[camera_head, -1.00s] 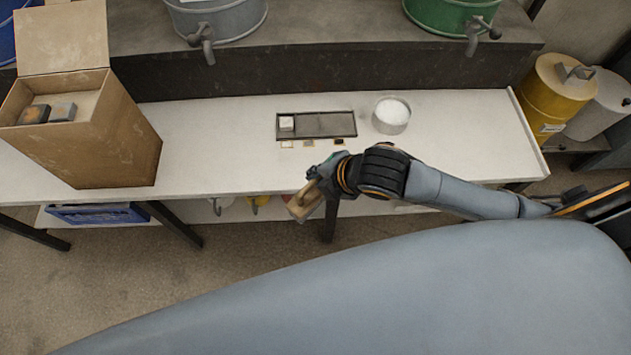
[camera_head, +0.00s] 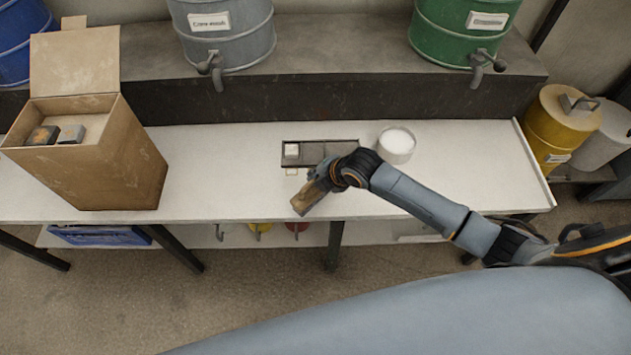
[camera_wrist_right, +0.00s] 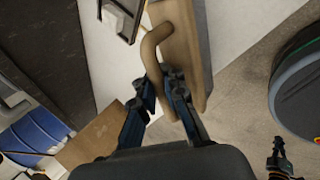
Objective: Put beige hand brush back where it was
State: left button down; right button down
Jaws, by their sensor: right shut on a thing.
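The beige hand brush (camera_head: 305,199) is in my right gripper (camera_head: 322,183), over the front part of the white bench (camera_head: 235,180) in the head view. In the right wrist view the brush (camera_wrist_right: 188,48) shows as a tan block with a curved handle. My right gripper (camera_wrist_right: 165,92) is shut on that handle. The brush looks tilted, and I cannot tell how far it is above the bench.
An open cardboard box (camera_head: 135,165) stands at the bench's left. A dark tray (camera_head: 326,153) with a small white block and a white bowl (camera_head: 396,146) are behind the gripper. Grey (camera_head: 235,45) and green (camera_head: 455,35) drums sit on the back ledge. The bench between box and tray is clear.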

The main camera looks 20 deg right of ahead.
jog(key=shift+f, duration=0.85)
jog(key=shift+f, duration=0.15)
jog(key=c, duration=1.4)
grip_release()
jog(key=v, duration=1.2)
jog(key=shift+p, duration=0.45)
